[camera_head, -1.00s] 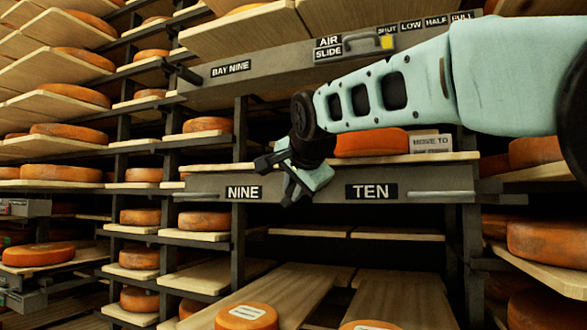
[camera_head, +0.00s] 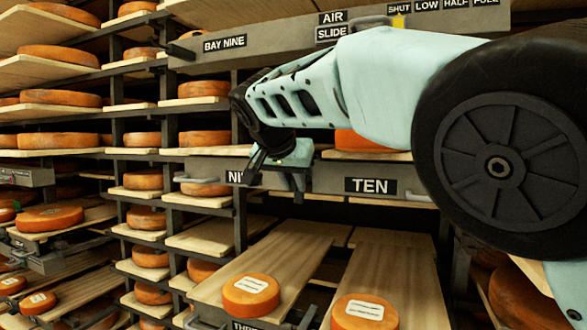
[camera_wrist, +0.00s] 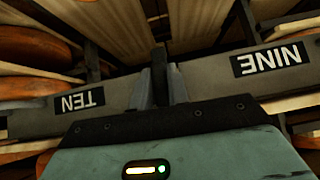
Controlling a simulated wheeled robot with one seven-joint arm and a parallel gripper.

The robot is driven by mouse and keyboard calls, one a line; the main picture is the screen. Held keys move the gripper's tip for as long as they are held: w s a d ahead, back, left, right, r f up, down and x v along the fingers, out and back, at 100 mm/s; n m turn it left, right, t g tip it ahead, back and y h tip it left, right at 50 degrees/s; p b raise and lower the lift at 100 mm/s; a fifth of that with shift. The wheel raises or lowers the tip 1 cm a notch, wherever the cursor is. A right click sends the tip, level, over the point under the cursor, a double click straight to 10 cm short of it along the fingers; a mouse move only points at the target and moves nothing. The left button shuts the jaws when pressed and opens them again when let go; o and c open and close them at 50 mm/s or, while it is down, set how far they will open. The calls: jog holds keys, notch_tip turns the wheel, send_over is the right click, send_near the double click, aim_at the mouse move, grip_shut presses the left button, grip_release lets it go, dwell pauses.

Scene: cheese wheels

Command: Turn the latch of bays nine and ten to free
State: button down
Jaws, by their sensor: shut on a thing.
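A grey beam (camera_head: 325,178) carries the NINE label (camera_head: 236,177) and the TEN label (camera_head: 371,186). My gripper (camera_head: 282,178) is in front of this beam between the labels and covers part of NINE. In the wrist view, which shows the labels upside down, my gripper (camera_wrist: 159,88) has its two grey fingers closed on the dark bar of the latch (camera_wrist: 158,65). The bar stands upright in that picture, between TEN and NINE. In the head view my gripper and wrist largely hide the latch, so its turn is unclear there.
Above is another grey beam with a BAY NINE label (camera_head: 225,43) and an AIR SLIDE label (camera_head: 331,27). Below, orange cheese wheels (camera_head: 250,297) lie on boards. A pale handle (camera_head: 205,188) sticks out left of NINE. My arm blocks the right side.

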dwell(0.6)
jog(key=c, duration=1.4)
grip_release()
jog(key=shift+o, duration=0.2)
jog(key=b+v, duration=0.1)
jog(key=v, duration=1.6)
jog(key=shift+a+r, duration=0.15)
jog(key=shift+a, duration=0.2)
